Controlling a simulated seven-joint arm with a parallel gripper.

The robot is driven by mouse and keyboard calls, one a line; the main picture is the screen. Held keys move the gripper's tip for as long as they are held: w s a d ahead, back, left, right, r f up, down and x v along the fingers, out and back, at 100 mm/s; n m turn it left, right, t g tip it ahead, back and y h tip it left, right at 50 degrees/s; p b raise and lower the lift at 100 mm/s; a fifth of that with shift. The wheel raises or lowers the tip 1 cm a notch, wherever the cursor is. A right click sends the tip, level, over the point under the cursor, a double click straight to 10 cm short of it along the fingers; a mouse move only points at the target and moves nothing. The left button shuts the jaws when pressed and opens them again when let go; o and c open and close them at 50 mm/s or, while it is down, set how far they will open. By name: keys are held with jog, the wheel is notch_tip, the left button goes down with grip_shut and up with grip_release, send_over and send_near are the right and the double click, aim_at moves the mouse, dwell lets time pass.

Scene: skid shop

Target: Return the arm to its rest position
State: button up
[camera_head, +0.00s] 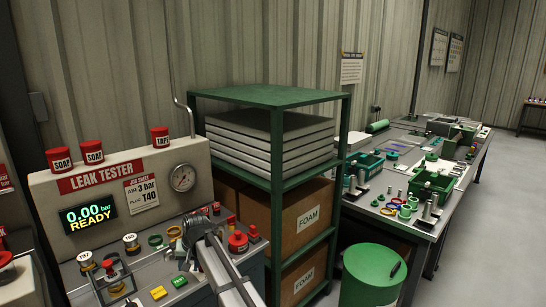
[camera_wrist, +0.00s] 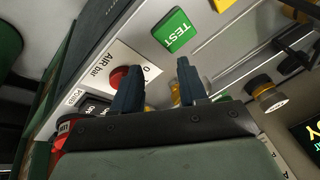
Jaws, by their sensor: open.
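My gripper (camera_head: 187,256) is over the leak tester's bench top, right of its middle, with my arm reaching in from the bottom of the head view. In the wrist view my gripper (camera_wrist: 158,78) has its two dark fingers apart, with nothing held between them. Beyond the fingers lie a green TEST button (camera_wrist: 175,30) and a red knob (camera_wrist: 122,78) on a white AIR bar plate. The leak tester (camera_head: 125,185) has a lit display (camera_head: 88,216) reading 0.00 bar READY. The fingertips are small and partly hidden in the head view.
A green shelf rack (camera_head: 268,97) with grey slabs and FOAM boxes (camera_head: 308,217) stands close right of the tester. A green drum (camera_head: 370,272) and a crowded workbench (camera_head: 425,228) are farther right. Red SOAP and TAPE pots (camera_head: 160,137) top the tester. Open floor (camera_head: 490,240) lies at far right.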

jog(key=s+f+n+t+y, duration=0.2)
jog(key=s+n+t+y, duration=0.25)
jog(key=s+n, duration=0.45)
jog(key=s+d+f+m+g+h, duration=0.2)
jog(key=s+d+f, duration=0.3)
jog(key=d+f, duration=0.45)
jog(key=s+d+f+m+g+h, duration=0.2)
jog(key=s+d+f, duration=0.2)
jog(key=d+f, duration=0.6)
jog(key=s+d+f+m+g+h, duration=0.2)
jog(key=s+d+f, duration=0.3)
jog(key=d+f, duration=0.5)
jog(key=s+d+f+m+g, duration=0.2)
jog(key=s+d+f, duration=0.2)
jog(key=s, duration=0.5)
jog(key=s+d+f+m+g+h, duration=0.1)
jog(key=s+d+f+m+g, duration=0.1)
jog(key=s+d, duration=0.4)
jog(key=s+d+f+m+g, duration=0.1)
jog(key=s+d+f+g, duration=0.2)
jog(key=s+d+f, duration=0.3)
jog(key=s, duration=0.5)
jog(key=shift+s+f+m+h, duration=0.15)
jog(key=shift+s+m+h, duration=0.2)
jog(key=shift+m, duration=0.05)
jog(key=shift+g, duration=0.25)
jog(key=shift+c, duration=0.3)
